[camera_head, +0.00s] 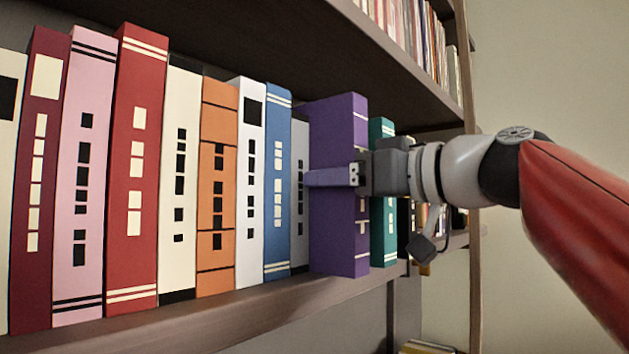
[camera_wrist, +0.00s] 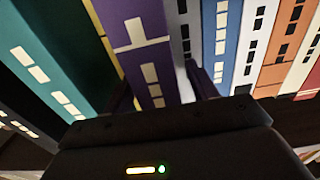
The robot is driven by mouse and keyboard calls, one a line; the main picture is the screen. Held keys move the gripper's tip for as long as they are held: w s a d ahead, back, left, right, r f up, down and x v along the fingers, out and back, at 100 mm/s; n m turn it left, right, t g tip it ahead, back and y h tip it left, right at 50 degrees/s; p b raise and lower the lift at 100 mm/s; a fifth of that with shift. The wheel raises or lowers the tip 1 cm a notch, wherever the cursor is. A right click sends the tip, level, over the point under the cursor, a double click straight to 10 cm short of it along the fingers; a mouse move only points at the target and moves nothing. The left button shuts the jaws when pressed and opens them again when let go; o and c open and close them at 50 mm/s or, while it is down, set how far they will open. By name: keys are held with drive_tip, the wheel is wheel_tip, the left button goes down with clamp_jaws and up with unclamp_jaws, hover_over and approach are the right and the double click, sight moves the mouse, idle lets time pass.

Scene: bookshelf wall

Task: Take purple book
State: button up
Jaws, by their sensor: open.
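The purple book (camera_head: 338,225) stands upright on the shelf and juts out past its neighbours, so part of its left cover shows. In the wrist view its purple spine (camera_wrist: 150,60), with pale title blocks, runs between my two fingers. My gripper (camera_head: 335,178) is at about mid-height of the spine. One finger lies along the book's left cover; the other is hidden in the head view. In the wrist view my gripper (camera_wrist: 160,85) is open, with a finger on either side of the book. I cannot tell whether the fingers touch the covers.
A grey book (camera_head: 300,195) stands left of the purple one and a teal book (camera_head: 383,190) right of it. Several other books fill the row to the left. The shelf board (camera_head: 240,315) runs below, and another shelf (camera_head: 300,45) hangs above. Free room lies in front.

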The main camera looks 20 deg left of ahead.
drive_tip(key=shift+w+a, duration=0.1)
drive_tip(key=shift+a, duration=0.2)
drive_tip(key=shift+c, duration=0.5)
clamp_jaws()
drive_tip(key=shift+r, duration=0.15)
